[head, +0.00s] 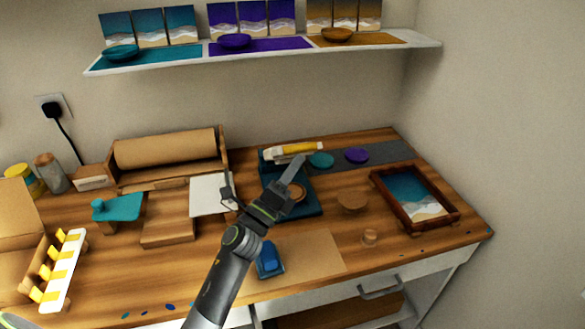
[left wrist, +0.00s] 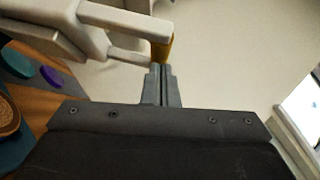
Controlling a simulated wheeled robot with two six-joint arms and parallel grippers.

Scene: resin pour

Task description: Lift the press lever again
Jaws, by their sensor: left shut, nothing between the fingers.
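The press has a dark blue base (head: 312,208) and a white lever with a yellow handle (head: 302,149), at the back middle of the table. A round wooden piece (head: 298,193) sits on the base, partly hidden by my arm. My left gripper (head: 299,160) is shut and empty, right by the lever. In the left wrist view, the white lever arm (left wrist: 125,20) comes in from the upper left. Its yellow handle (left wrist: 162,52) is just past the shut fingertips (left wrist: 163,70). I cannot tell whether they touch. My right gripper is not in view.
Teal (head: 321,160) and purple (head: 357,156) discs lie on a grey strip behind. A wooden tray with a beach picture (head: 425,192) stands at right. A blue block-like tool (head: 269,258) lies in front on a brown sheet (head: 315,255). A shelf (head: 425,41) hangs above.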

